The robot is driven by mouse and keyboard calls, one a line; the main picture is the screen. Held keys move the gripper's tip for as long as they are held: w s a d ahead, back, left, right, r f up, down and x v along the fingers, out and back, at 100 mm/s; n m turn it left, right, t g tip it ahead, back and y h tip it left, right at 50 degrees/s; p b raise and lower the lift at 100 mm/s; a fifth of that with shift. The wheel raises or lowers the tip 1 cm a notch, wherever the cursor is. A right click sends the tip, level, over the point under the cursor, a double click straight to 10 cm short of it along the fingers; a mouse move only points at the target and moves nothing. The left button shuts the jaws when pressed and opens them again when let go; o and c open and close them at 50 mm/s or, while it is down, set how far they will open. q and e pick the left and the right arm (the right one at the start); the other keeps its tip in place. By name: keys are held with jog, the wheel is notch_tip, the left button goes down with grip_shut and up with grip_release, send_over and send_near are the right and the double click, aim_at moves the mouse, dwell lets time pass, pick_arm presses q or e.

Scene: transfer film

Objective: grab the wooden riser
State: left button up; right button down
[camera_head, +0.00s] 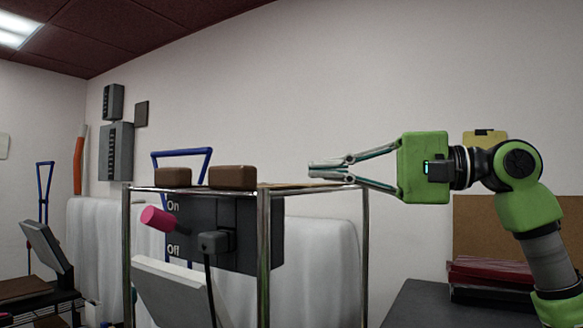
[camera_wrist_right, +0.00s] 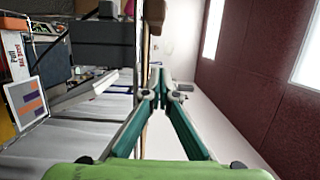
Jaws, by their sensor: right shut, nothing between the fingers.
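Two brown blocks with rounded edges, a left one (camera_head: 173,177) and a right one (camera_head: 232,177), sit on top of a metal-framed rack (camera_head: 264,230). A thin tan board edge (camera_head: 290,186) shows flat on the rack top, right of the blocks. I cannot tell for sure which of these is the wooden riser. My right gripper (camera_head: 312,170) comes in from the right, its fingertips together and empty, just above the rack top and right of the right block. The fingertips also show in the right wrist view (camera_wrist_right: 158,78), with a brown block (camera_wrist_right: 154,14) beyond them. My left gripper is out of view.
A dark switch box (camera_head: 240,262) with a pink-ended lever (camera_head: 158,218) is at the rack below the blocks. A blue handle frame (camera_head: 206,160) stands behind. Red folders (camera_head: 492,272) lie at the right. Free air surrounds the gripper above the rack.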

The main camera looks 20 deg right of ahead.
jog(key=shift+w+a+r+p, duration=0.15)
jog(key=shift+w+a+p, duration=0.2)
jog(key=shift+a, duration=0.25)
jog(key=shift+w+a+r+p, duration=0.15)
jog(key=shift+w+a+p, duration=0.1)
jog(key=shift+a+p, duration=0.25)
jog(key=p+x, duration=0.1)
jog(key=x, duration=0.3)
jog(key=shift+w+p, duration=0.15)
jog(key=shift+p, duration=0.25)
jog(key=shift+p+x, duration=0.35)
jog(key=shift+x, duration=0.5)
jog(key=shift+s+a+f+p, duration=0.2)
jog(key=shift+s+a+p, duration=0.3)
jog(key=shift+s+a, duration=0.75)
jog(key=shift+s, duration=0.2)
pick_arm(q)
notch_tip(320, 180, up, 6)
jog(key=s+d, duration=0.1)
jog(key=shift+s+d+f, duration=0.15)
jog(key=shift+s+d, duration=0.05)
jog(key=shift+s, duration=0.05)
pick_arm(e)
jog(key=shift+w+a+f, duration=0.1)
jog(key=shift+w+a, duration=0.05)
jog(key=shift+a, duration=0.05)
